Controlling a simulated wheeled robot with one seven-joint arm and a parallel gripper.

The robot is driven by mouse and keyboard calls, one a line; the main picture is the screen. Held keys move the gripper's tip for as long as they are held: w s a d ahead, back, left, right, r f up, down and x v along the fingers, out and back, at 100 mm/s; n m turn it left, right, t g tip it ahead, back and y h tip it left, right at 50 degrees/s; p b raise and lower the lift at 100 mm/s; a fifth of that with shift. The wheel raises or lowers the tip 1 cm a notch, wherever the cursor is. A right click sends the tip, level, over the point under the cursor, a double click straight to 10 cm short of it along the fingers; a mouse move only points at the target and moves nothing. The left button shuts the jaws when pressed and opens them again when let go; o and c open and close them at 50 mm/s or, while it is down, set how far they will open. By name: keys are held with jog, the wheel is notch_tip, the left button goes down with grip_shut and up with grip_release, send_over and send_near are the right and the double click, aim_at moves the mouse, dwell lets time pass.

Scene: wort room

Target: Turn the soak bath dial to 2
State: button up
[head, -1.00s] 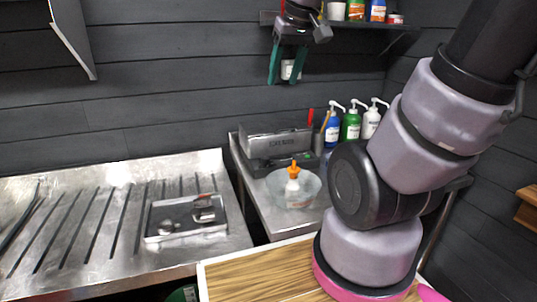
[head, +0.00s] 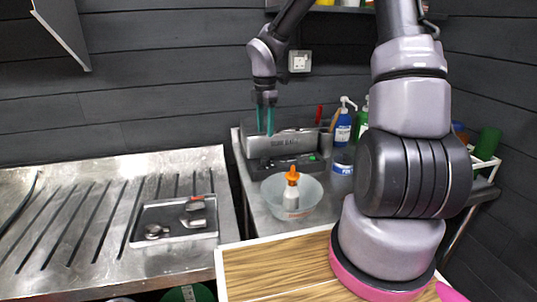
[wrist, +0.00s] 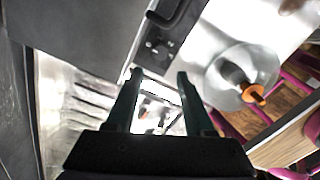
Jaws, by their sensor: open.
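The soak bath (head: 283,144) is a grey metal box with lettering on its front, on the steel counter against the back wall. Its dark control panel (head: 290,166) juts out low at the front, with a small green light at its right. In the wrist view the panel (wrist: 158,42) carries small knob-like shapes; the dial's setting is too small to read. My gripper (head: 265,133) is open and empty, pointing down, its teal fingers overlapping the bath's left part in the head view. In the wrist view my gripper's fingertips (wrist: 160,74) appear apart, just below the panel.
A clear bowl (head: 308,205) holding an orange-capped bottle (head: 292,188) stands in front of the bath. Pump bottles (head: 343,125) stand right of it. A tray (head: 175,238) with small items lies on the grooved steel drainboard (head: 75,225). A wooden-topped surface (head: 275,270) is nearest.

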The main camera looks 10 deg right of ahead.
aim_at(265, 158)
notch_tip(265, 158, down, 11)
jog(key=shift+r, duration=0.15)
dwell(0.4)
grip_shut()
